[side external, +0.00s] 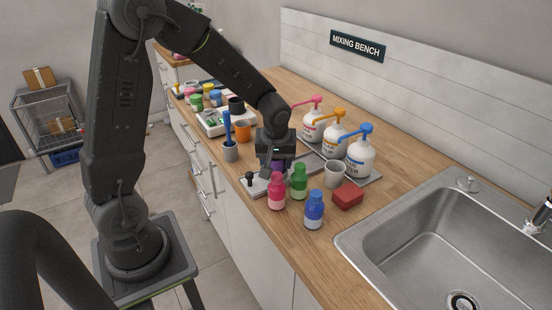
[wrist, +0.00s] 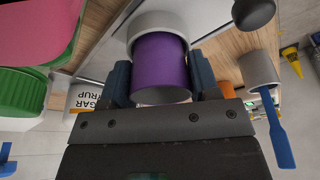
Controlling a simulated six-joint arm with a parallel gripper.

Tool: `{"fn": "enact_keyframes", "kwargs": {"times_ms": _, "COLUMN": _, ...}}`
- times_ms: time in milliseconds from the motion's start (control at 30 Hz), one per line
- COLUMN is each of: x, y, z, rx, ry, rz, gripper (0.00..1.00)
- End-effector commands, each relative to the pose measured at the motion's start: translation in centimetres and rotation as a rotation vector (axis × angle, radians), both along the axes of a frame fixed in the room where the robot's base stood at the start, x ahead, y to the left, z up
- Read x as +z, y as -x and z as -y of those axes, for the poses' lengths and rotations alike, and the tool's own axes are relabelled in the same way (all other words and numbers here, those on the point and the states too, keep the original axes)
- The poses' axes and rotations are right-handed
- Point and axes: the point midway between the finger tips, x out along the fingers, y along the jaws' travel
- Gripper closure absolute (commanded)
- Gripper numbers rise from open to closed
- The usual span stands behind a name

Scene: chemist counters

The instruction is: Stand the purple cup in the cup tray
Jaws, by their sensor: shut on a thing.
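My gripper (side external: 276,152) is low over the counter, shut on the purple cup (wrist: 160,68). In the wrist view the cup lies between the two dark fingers, with a pale grey rounded piece (wrist: 151,20) around its far end. I cannot tell whether the cup touches that piece. In the side view only a little of the purple cup (side external: 278,165) shows below the fingers, above a pale flat plate (side external: 258,188). A white tray (side external: 207,127) holding small things stands farther back along the counter. I cannot tell for sure which is the cup tray.
Pink (side external: 277,190), green (side external: 299,181) and blue (side external: 314,209) bottles stand close in front. A grey cup with a blue tool (side external: 230,151) and an orange cup (side external: 243,131) stand left.

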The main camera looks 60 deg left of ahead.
Motion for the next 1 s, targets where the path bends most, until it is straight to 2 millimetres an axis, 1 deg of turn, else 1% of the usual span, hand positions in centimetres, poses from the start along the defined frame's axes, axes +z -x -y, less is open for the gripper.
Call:
{"fn": "enact_keyframes", "kwargs": {"times_ms": 67, "x": -0.3, "y": 0.0, "z": 0.0, "rx": 0.000, "ry": 0.000, "rz": -0.001, "gripper": 0.71}}
{"fn": "enact_keyframes", "kwargs": {"times_ms": 100, "x": -0.2, "y": 0.0, "z": 0.0, "rx": 0.000, "ry": -0.001, "rz": -0.001, "gripper": 0.41}}
{"fn": "enact_keyframes", "kwargs": {"times_ms": 333, "x": -0.2, "y": 0.0, "z": 0.0, "rx": 0.000, "ry": -0.001, "rz": -0.001, "gripper": 0.19}}
{"fn": "enact_keyframes", "kwargs": {"times_ms": 567, "x": -0.1, "y": 0.0, "z": 0.0, "rx": 0.000, "ry": 0.000, "rz": 0.000, "gripper": 0.19}}
{"fn": "enact_keyframes", "kwargs": {"times_ms": 667, "x": 0.4, "y": 0.0, "z": 0.0, "rx": 0.001, "ry": -0.001, "rz": 0.002, "gripper": 0.19}}
{"fn": "enact_keyframes", "kwargs": {"times_ms": 767, "x": 1.7, "y": 0.1, "z": 0.2, "rx": 0.000, "ry": -0.002, "rz": 0.005, "gripper": 0.19}}
{"fn": "enact_keyframes", "kwargs": {"times_ms": 1000, "x": 6.6, "y": 0.9, "z": 1.4, "rx": -0.001, "ry": -0.001, "rz": 0.007, "gripper": 0.19}}
